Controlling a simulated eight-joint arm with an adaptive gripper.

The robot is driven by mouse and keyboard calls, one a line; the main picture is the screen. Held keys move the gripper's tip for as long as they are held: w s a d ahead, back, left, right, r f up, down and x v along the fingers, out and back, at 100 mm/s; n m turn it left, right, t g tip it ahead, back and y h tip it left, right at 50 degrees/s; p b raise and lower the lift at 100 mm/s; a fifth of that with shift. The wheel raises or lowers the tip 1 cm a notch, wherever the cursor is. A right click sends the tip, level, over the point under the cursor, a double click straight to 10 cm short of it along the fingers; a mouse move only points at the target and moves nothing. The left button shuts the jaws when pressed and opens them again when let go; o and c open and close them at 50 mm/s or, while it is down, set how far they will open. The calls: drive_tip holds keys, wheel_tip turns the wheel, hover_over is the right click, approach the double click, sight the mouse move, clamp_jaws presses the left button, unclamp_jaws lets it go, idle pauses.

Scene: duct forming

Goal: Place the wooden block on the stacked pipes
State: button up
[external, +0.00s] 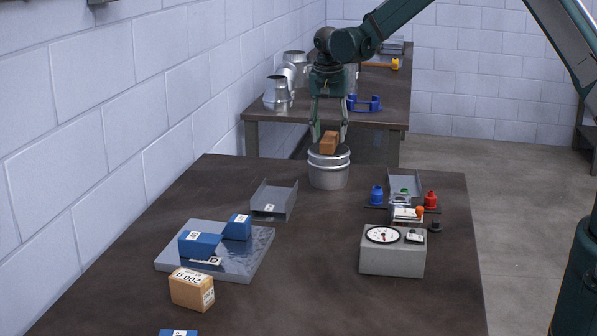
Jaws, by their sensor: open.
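The wooden block (329,142) is brown and sits at the top of the stacked pipes (329,172), a short silvery metal cylinder with a raised rim. The pipes stand upright near the far edge of the near table. My gripper (329,138) points straight down over them, with its fingers open on either side of the block. Small gaps at the fingertips are hard to make out, as is exactly how the block rests on the rim.
A grey U-shaped channel (273,201) lies left of the pipes. A metal plate (228,262) with blue blocks and a labelled cardboard box (192,289) are nearer. A dial gauge box (392,252) and coloured fittings (430,199) are at right. The table's middle is clear.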

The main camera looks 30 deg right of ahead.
sight(331, 139)
wheel_tip(331, 139, up, 10)
drive_tip(key=s+a, duration=0.1)
idle(0.4)
idle(0.5)
drive_tip(key=shift+s+r, duration=0.1)
drive_tip(key=s+d+r+n+t, duration=0.15)
drive_tip(key=s+d+r, duration=0.25)
drive_tip(key=s+r, duration=0.75)
drive_tip(key=s+d+r+n+t, duration=0.1)
drive_tip(key=s+d+r+n, duration=0.25)
drive_tip(key=s+r, duration=0.75)
drive_tip(key=s+d+f+n+t, duration=0.1)
drive_tip(key=s+f, duration=0.1)
drive_tip(key=s, duration=0.8)
drive_tip(key=s+d+f+n+t, duration=0.1)
drive_tip(key=s+d+f, duration=0.1)
drive_tip(key=s, duration=0.8)
drive_tip(key=s+d+f+n+t+y, duration=0.1)
drive_tip(key=s+f, duration=0.3)
drive_tip(key=s, duration=0.7)
drive_tip(key=shift+d+n, duration=0.35)
drive_tip(key=shift+n, duration=0.15)
